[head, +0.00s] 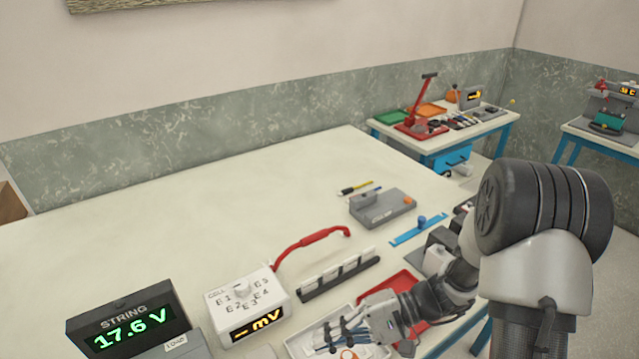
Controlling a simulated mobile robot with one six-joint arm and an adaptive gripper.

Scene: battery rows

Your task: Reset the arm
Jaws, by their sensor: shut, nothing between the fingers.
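My arm (545,235) rises at the right of the head view and reaches down to the left over the front of the table (180,235). My gripper (345,330) is at its end, low in the picture, over a white tray (300,345). The fingers are shut with nothing held. Small parts in the tray are partly hidden by the fingers, and I cannot tell whether the fingers touch the tray.
Left of my gripper stand a white cell meter (247,300) with a red cable (315,238) and a display reading 17.6 V (128,322). A black rack (340,275), red tray (400,291) and grey box (382,207) are close by. The table's back left is clear.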

